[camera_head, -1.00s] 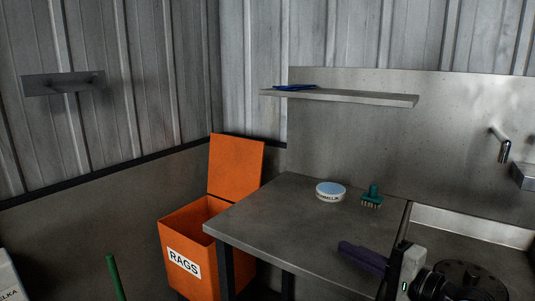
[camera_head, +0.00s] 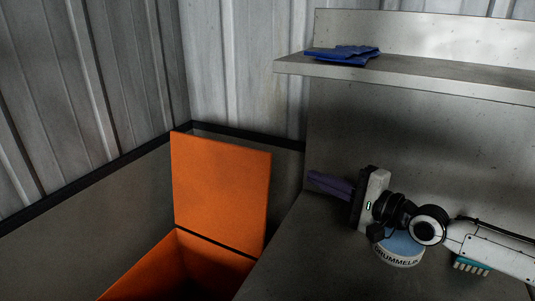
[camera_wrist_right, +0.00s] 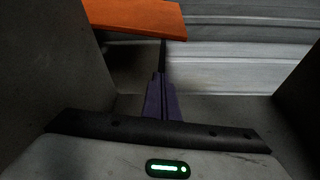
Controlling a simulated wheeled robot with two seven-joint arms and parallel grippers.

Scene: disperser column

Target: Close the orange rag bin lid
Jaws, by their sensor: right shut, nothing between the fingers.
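The orange rag bin (camera_head: 165,270) stands at the lower centre-left of the head view, its mouth partly cut off by the frame's bottom edge. Its orange lid (camera_head: 220,190) stands upright at the back, hinged open. In the right wrist view the lid (camera_wrist_right: 135,17) shows as an orange slab at the top, beyond the fingers. My right gripper (camera_head: 312,180) is right of the lid above the bench, purple fingers pointing left towards it, with a gap between. The fingers (camera_wrist_right: 160,80) are shut together and empty. My left gripper is out of view.
A steel bench (camera_head: 290,265) adjoins the bin's right side. A round tin (camera_head: 400,250) and a green brush (camera_head: 470,266) sit on it, under my right arm. A shelf (camera_head: 430,78) with a blue cloth (camera_head: 343,54) is above. Corrugated walls (camera_head: 90,80) close the corner.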

